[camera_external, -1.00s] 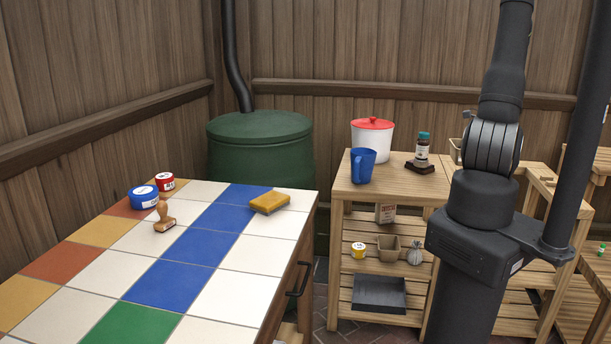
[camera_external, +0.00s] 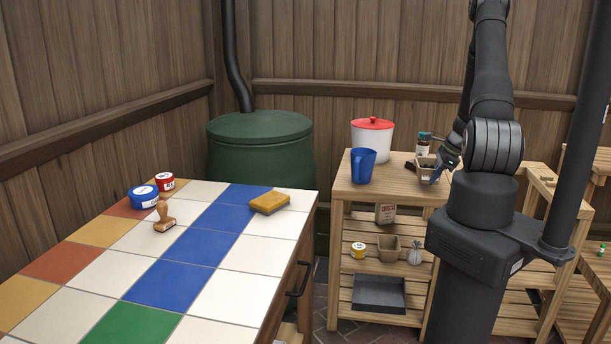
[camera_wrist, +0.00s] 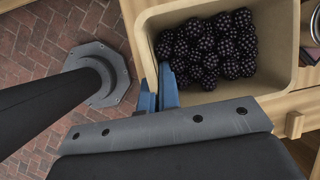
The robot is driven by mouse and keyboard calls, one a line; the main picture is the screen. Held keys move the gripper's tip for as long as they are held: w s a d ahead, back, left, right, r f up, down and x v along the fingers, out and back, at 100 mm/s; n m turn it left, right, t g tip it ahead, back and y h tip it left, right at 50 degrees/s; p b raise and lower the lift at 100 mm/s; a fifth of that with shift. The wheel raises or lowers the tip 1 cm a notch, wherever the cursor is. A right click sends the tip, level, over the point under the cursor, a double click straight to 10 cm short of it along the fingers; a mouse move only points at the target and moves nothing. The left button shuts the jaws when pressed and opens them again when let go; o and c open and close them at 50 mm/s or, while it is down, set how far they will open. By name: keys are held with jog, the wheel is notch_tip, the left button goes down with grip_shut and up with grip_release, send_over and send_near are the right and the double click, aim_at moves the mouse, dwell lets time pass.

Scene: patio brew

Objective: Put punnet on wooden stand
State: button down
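The punnet (camera_external: 427,174) is a tan tub. In the wrist view, the punnet (camera_wrist: 205,105) holds many blackberries (camera_wrist: 208,48). My gripper (camera_external: 449,157) is at its right side in the external view. In the wrist view, the blue fingers of my gripper (camera_wrist: 160,88) are closed on the punnet's near wall, at a corner. The punnet is over the top of the wooden shelf unit (camera_external: 388,190); whether it touches the top is unclear.
A blue jug (camera_external: 362,166) and a white pot with a red lid (camera_external: 372,140) stand left of the punnet. Lower shelves hold another small tub (camera_external: 389,249), a yellow pot (camera_external: 359,250) and a dark tray (camera_external: 379,293). The tiled table (camera_external: 150,265) is at left.

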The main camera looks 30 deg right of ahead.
jog(key=shift+f, duration=1.4)
jog(key=shift+f, duration=0.1)
jog(key=c, duration=1.7)
grip_release()
jog(key=v, duration=1.2)
jog(key=shift+d, duration=0.1)
jog(key=x, duration=1.2)
